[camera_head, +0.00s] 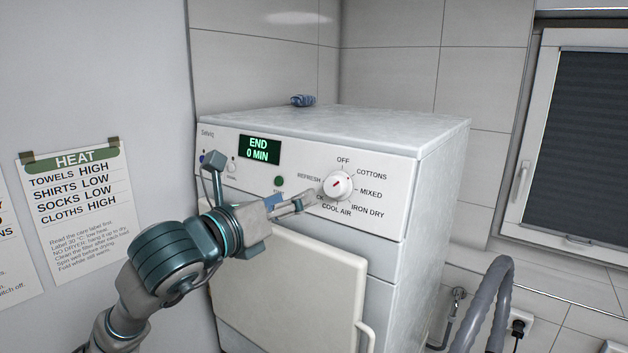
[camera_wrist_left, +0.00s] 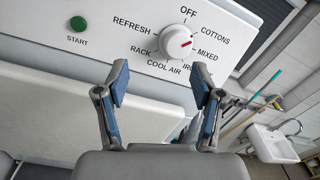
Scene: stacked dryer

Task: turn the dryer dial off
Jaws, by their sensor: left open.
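The white round dial (camera_head: 338,186) is on the right of the dryer's (camera_head: 410,205) control panel, with OFF above it. Its red mark points up and right, roughly toward COTTONS. In the left wrist view the dial (camera_wrist_left: 175,42) shows beyond the fingertips, its mark at the same slant. My left gripper (camera_head: 303,203) is open and empty, just left of and below the dial in the head view. In the left wrist view its blue-padded fingers (camera_wrist_left: 161,68) are spread wide below the dial, with no visible contact. My right gripper is out of view.
The display (camera_head: 259,150) reads END 0 MIN. A green START button (camera_head: 279,181) is left of the dial. The pale door panel (camera_head: 300,290) is below my gripper. A small blue item (camera_head: 303,100) lies on the dryer top. A grey hose (camera_head: 495,300) is at right.

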